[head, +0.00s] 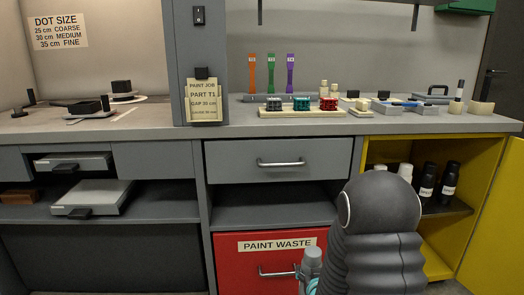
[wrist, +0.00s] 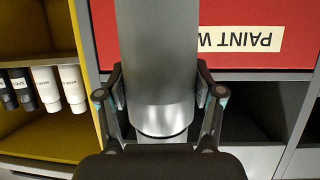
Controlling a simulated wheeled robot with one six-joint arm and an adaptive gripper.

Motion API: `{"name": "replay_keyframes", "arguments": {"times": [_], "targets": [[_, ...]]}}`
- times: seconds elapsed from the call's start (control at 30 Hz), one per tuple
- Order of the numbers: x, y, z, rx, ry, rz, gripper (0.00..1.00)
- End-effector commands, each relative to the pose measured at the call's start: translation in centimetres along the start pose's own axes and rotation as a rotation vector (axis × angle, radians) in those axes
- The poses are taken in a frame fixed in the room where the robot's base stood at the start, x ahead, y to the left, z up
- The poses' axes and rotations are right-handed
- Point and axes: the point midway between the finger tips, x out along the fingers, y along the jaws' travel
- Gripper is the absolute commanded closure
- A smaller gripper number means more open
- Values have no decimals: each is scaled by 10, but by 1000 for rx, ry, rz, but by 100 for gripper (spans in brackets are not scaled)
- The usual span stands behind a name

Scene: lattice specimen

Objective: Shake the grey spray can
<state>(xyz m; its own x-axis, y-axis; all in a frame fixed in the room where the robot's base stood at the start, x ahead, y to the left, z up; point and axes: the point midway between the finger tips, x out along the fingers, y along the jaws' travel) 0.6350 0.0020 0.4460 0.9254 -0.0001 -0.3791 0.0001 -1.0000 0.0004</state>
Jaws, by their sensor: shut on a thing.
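The grey spray can (wrist: 157,55) fills the middle of the wrist view as a plain grey cylinder with a shinier rounded end. Its other end runs out past the top edge. My gripper (wrist: 160,92) is shut on the can, with one finger on each side of it. In the head view my dark arm stands in front of the yellow cabinet. A small grey rounded part with a teal edge shows beside the arm, and I cannot tell if it is the can or my gripper. The rest of the grip is hidden there.
The red PAINT WASTE drawer (head: 270,262) is close behind the arm. An open yellow cabinet (head: 436,262) holds several black and white cans. The bench (head: 330,127) above carries colored lattice pieces on a tray, strips and small blocks. A grey drawer (head: 278,162) is shut.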

Motion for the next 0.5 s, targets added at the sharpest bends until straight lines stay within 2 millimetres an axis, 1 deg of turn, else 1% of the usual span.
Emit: {"name": "replay_keyframes", "arguments": {"times": [0.03, 0.1, 0.17, 0.2, 0.23, 0.3, 0.4, 0.47, 0.5], "targets": [[8, 0, 23, 0, -13, 1, 86], [16, 1, 41, 0, -10, 1, 86], [19, 0, 47, 1, -4, 1, 86], [18, 0, 44, 0, 0, 0, 86], [16, 0, 36, 0, 5, 0, 86], [6, 0, 11, 0, 11, -1, 86], [-6, -1, -17, 0, 10, -1, 86], [-9, 0, -23, 0, 3, -1, 86], [-8, 0, -20, 0, -2, -1, 86]]}}
